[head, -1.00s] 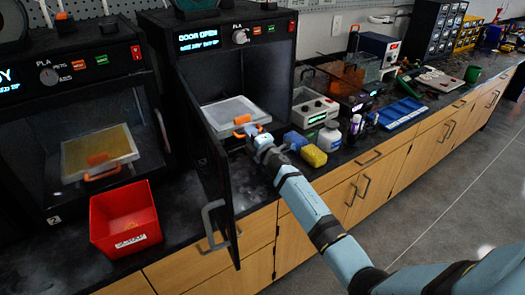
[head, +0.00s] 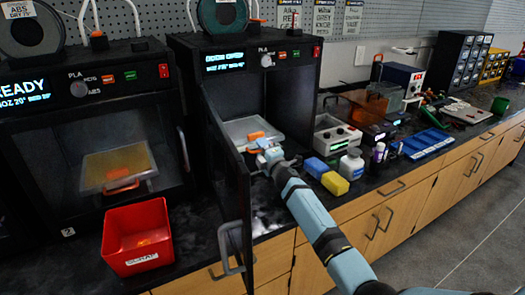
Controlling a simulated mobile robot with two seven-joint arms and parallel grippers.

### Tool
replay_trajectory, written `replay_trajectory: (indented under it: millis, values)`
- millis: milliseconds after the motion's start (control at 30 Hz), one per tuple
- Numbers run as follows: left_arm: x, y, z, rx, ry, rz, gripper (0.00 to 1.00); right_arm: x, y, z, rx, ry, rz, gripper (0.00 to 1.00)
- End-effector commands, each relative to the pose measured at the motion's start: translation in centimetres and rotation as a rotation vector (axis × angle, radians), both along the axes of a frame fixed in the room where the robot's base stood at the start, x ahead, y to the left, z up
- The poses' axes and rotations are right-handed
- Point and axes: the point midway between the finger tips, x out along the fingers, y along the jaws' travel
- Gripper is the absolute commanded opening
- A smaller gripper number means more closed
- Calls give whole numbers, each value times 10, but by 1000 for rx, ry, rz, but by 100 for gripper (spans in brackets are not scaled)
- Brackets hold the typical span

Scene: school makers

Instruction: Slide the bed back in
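The print bed (head: 238,128), a pale grey plate with an orange front handle (head: 256,136), sits in the right-hand printer (head: 292,75), whose display reads door open. Its front end is near the mouth of the chamber; I cannot tell how far it sticks out. The dark door (head: 222,170) is swung open toward me, with a grey handle (head: 228,248). My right gripper (head: 267,150) is at the bed's orange handle; its fingers are too small and overlapped to tell whether they are shut on it. My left gripper is not in view.
The closed left printer (head: 88,88) holds another bed with an orange handle. A red bin (head: 138,258) stands on the counter before it. Blue and yellow blocks (head: 335,183), a white bottle (head: 351,164) and a grey device (head: 335,137) stand right of my gripper.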

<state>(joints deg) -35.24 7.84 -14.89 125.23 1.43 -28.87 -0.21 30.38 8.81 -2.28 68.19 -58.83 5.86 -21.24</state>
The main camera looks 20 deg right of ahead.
Motion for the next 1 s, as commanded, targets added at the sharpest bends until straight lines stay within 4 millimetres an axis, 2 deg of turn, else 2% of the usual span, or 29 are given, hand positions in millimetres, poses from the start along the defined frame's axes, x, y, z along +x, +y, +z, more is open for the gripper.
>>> replay_trajectory:
  millis: [367,467,800,1000]
  values:
    - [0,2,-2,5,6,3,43,-7,0,-5,-1,6,2,34]
    - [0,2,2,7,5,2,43,-21,-1,-8,-2,7,2,34]
    - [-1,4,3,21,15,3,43,-95,-6,-22,-1,7,2,34]
    - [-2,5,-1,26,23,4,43,-125,-9,-27,-1,5,2,34]
